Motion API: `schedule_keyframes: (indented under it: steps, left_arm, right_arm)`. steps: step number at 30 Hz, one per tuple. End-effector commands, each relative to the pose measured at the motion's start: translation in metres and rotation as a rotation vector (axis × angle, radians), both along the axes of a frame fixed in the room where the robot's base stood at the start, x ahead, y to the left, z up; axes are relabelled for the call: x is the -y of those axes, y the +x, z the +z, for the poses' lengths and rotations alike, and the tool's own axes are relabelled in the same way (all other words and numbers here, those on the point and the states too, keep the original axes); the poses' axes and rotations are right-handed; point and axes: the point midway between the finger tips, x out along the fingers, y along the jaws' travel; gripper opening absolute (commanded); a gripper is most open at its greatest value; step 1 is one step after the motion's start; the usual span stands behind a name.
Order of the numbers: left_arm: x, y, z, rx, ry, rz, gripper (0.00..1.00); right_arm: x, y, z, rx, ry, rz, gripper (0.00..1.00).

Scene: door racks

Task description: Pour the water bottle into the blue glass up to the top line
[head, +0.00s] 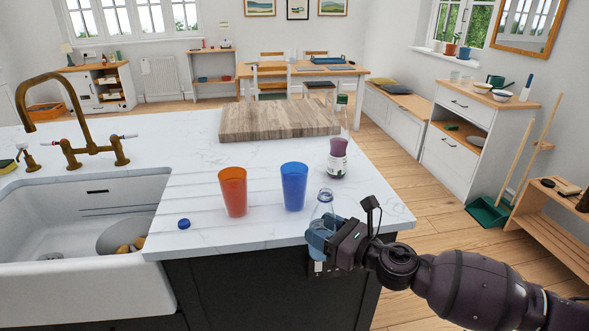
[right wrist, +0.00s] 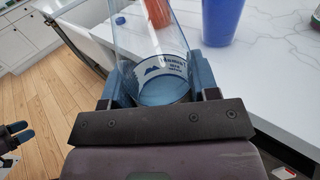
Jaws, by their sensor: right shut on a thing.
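The blue glass (head: 294,186) stands upright on the white counter, right of the orange glass (head: 232,191). The clear water bottle (head: 322,207) is held upright at the counter's front edge, to the right of and nearer than the blue glass. My right gripper (head: 321,240) is shut on the bottle's lower part. In the right wrist view the bottle (right wrist: 155,45) shows a white label between the fingers; the blue glass (right wrist: 222,20) is behind it. I cannot make out the glass's lines or its contents. In the right wrist view, part of what may be my left gripper (right wrist: 15,137) shows at the left edge.
A blue cap (head: 184,224) lies on the counter left of the glasses. A dark jar with a white lid or label (head: 337,158) stands behind the bottle. A wooden board (head: 279,119) lies at the back, and the sink (head: 70,225) is at left.

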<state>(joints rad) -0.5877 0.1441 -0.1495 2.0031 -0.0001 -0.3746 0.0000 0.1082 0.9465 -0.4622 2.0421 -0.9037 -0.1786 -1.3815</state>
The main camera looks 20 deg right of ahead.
Motion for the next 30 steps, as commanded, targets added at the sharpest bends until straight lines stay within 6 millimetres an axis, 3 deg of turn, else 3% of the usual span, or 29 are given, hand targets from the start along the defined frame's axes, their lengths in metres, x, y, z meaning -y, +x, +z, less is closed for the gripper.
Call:
schedule_keyframes:
  steps: [14, 30]
  left_arm:
    - [-0.001, -0.009, -0.004, -0.017, -0.001, 0.005, 0.61]
    - [0.001, 0.0, 0.0, 0.0, -0.001, 0.0, 0.61]
  right_arm:
    - [-0.029, -0.026, -0.009, 0.0, 0.006, -0.246, 0.23]
    - [-0.057, -0.052, -0.019, -0.006, 0.004, -0.503, 0.23]
